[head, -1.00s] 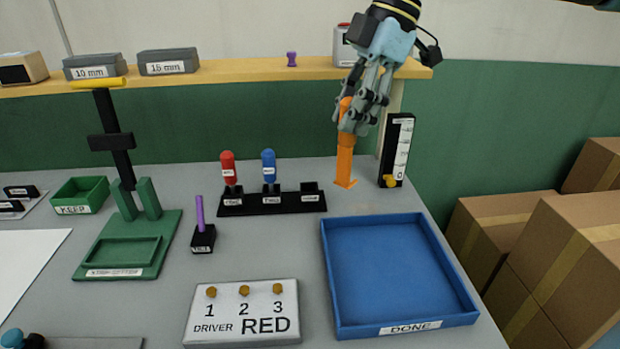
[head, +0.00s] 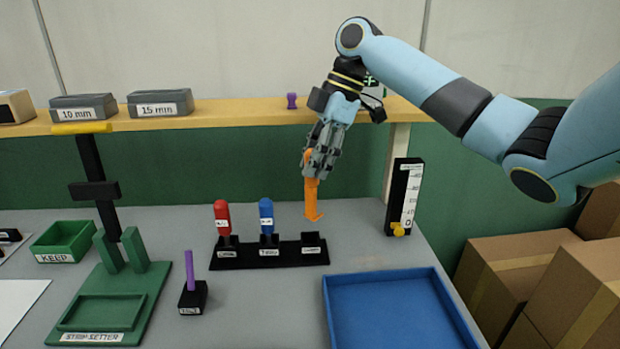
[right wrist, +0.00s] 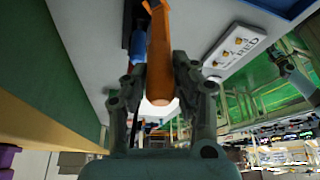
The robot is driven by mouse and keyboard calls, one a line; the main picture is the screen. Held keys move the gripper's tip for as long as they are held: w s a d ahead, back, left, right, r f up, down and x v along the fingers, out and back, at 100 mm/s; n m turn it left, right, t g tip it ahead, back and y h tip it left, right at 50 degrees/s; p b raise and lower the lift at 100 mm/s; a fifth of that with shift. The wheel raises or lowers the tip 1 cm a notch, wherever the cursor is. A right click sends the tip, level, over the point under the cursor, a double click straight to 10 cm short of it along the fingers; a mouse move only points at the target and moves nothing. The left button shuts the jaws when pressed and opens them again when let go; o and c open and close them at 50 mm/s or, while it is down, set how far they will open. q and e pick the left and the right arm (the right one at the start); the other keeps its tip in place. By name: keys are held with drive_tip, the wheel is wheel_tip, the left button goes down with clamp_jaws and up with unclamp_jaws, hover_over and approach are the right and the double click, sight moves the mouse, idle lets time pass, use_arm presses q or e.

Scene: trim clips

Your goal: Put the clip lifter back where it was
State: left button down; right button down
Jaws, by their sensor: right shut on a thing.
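The orange clip lifter (head: 312,197) is in my right gripper (head: 317,160), in the head view. It hangs nearly upright, its flat foot down. Its foot shows just above or behind the empty right-hand holder (head: 312,243) of the black rack (head: 268,256); I cannot tell the depth gap. In the right wrist view the lifter's orange handle (right wrist: 160,65) stands between the fingers, which are closed around it. The rack also holds a red-handled tool (head: 222,216) and a blue-handled tool (head: 266,215). My left gripper is not in view.
A black gauge (head: 405,190) stands right of the lifter. The blue tray (head: 385,282) is at the front right. A purple rod in a black block (head: 192,296) and a green stand (head: 150,290) are at left. A wooden shelf (head: 240,118) runs behind.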

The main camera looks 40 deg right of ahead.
sight(310, 180)
drive_tip(key=f, duration=0.2)
drive_tip(key=w+f+p, duration=0.1)
drive_tip(key=f, duration=0.1)
drive_tip(key=shift+w+d+f, duration=0.15)
drive_tip(key=shift+d+f, duration=0.05)
drive_tip(key=shift+f, duration=0.9)
drive_tip(key=c, duration=1)
unclamp_jaws()
drive_tip(key=shift+c, duration=0.2)
